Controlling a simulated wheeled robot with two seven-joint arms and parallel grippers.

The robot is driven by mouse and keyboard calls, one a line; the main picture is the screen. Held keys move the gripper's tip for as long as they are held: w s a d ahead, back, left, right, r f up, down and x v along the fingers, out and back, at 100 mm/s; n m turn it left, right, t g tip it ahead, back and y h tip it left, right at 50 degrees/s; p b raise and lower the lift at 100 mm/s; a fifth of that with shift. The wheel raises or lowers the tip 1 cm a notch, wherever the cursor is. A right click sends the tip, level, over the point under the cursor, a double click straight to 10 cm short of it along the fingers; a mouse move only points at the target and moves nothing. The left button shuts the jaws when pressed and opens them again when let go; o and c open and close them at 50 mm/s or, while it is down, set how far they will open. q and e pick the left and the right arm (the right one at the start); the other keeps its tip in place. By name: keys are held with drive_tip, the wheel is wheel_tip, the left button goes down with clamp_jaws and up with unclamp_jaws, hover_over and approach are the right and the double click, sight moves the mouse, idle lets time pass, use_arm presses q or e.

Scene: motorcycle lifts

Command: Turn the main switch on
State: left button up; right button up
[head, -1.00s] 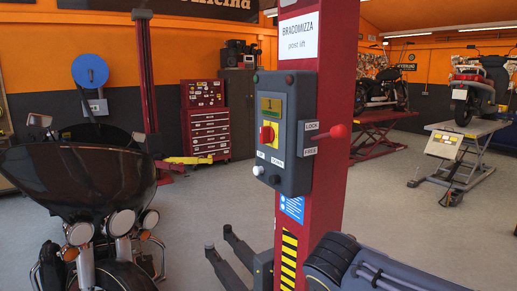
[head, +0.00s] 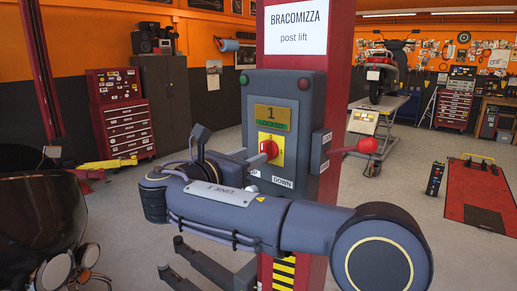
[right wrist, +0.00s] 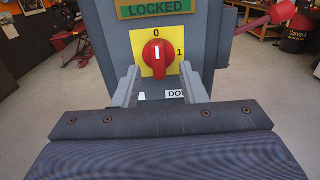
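The main switch (head: 268,149) is a red knob on a yellow plate, on the front of the grey control box (head: 300,110) on the red post. In the right wrist view the knob (right wrist: 158,57) stands upright, its white mark toward the 0 at the top; a 1 is at the right. My right gripper (head: 246,158) is in front of the box. Contact cannot be told. My left gripper is out of view.
The display (head: 269,117) reads 1 and LOCKED. A red-knobbed lever (head: 366,146) sticks out on the box's right side. Button labels lie below the switch, partly hidden by my arm. A motorcycle (head: 45,235) stands at the lower left.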

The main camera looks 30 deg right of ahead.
sight(262, 151)
drive_tip(key=x, duration=0.5)
drive_tip(key=shift+p, duration=0.4)
drive_tip(key=shift+w+a, duration=0.1)
clamp_jaws()
